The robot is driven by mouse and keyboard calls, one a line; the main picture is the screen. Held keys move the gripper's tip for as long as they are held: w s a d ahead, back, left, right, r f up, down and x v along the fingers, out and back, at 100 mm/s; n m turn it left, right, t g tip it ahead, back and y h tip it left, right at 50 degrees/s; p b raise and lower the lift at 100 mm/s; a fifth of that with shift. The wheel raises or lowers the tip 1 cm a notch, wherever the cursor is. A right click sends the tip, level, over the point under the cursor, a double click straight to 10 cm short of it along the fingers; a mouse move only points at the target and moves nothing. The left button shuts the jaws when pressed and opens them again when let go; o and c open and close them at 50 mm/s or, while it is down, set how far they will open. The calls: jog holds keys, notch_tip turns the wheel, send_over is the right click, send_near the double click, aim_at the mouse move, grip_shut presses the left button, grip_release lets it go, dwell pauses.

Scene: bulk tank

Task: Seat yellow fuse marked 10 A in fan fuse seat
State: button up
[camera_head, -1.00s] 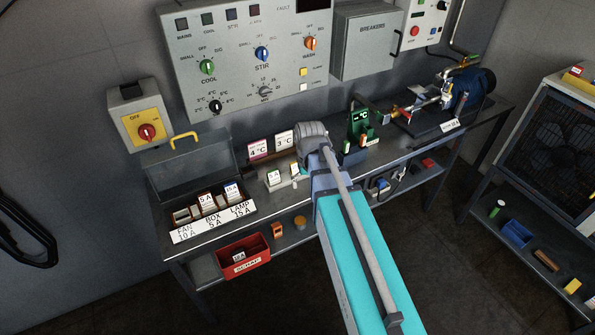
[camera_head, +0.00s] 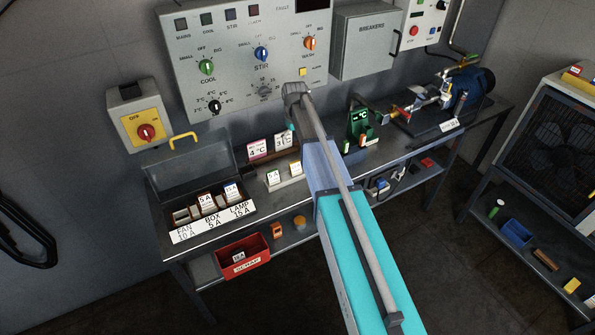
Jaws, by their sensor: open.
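The fuse box (camera_head: 208,226) stands open at the left of the bench, with seats labelled FAN 10 A, BOX 5 A and LAMP 15 A. The fan fuse seat (camera_head: 181,216) is leftmost and shows no white-labelled fuse, unlike the other two. My gripper is hidden behind the arm.
A green device (camera_head: 360,124) stands right of my arm.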

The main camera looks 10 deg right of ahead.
aim_at(295, 162)
jog(key=shift+f, duration=0.1)
notch_tip(295, 162, down, 8)
jog(key=b, duration=0.8)
jog(key=shift+f+b, duration=0.25)
jog(key=shift+b, duration=0.05)
jog(key=shift+f, duration=0.1)
jog(key=shift+f+b, duration=2.5)
jog(key=shift+b, duration=0.1)
jog(key=c, duration=1.2)
jog(key=shift+o, duration=0.2)
jog(key=shift+r, duration=0.2)
